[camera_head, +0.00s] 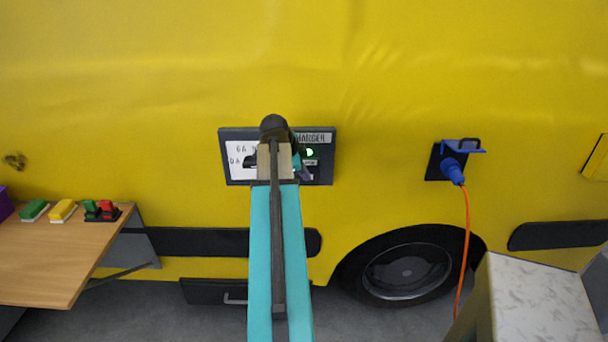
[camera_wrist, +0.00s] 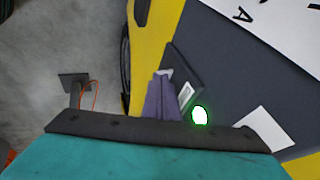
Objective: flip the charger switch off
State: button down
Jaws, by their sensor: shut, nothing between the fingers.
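The charger panel (camera_head: 228,170) is a dark plate on the side of the yellow vehicle, with a "CHARGER" label (camera_head: 316,138). A green light (camera_head: 309,152) glows on it; the light also shows in the wrist view (camera_wrist: 200,115). My gripper (camera_wrist: 164,76) is shut and empty, its fingers right in front of the panel beside a small dark switch plate (camera_wrist: 186,66) with a pale marking. Whether the fingers touch the switch I cannot tell. In the head view my arm covers the middle of the panel, and the switch lever is not clear.
A blue plug (camera_head: 453,171) with an orange cable sits in a socket right of the panel. A wooden table (camera_head: 40,262) at the left holds several coloured items. A pale speckled top (camera_head: 540,300) stands at the lower right. The vehicle's wheel (camera_head: 405,270) is below the socket.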

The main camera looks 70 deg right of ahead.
jog(key=shift+a+r, duration=0.1)
dwell(0.4)
jog(key=s+a+b+v, duration=0.1)
jog(key=s+v, duration=0.1)
jog(key=v, duration=1)
jog(key=shift+w+a, duration=0.15)
jog(key=shift+a, duration=0.15)
jog(key=shift+r, duration=0.1)
dwell(0.5)
jog(key=shift+w+a+f+y+p, duration=0.25)
jog(key=shift+f+y+p, duration=0.15)
jog(key=shift+f+p, duration=0.2)
jog(key=shift+d+f, duration=0.1)
jog(key=shift+w+d+r+p+x, duration=0.25)
jog(key=shift+p+x, duration=0.45)
jog(key=shift+x, duration=1.4)
jog(key=shift+w+d+p+x, duration=0.4)
jog(key=shift+p+x, duration=0.35)
jog(key=shift+x, duration=1.3)
jog(key=shift+w+d+r+p+x, duration=0.15)
jog(key=shift+d+p+x, duration=0.4)
jog(key=shift+x, duration=1.55)
jog(key=shift+a+f, duration=0.1)
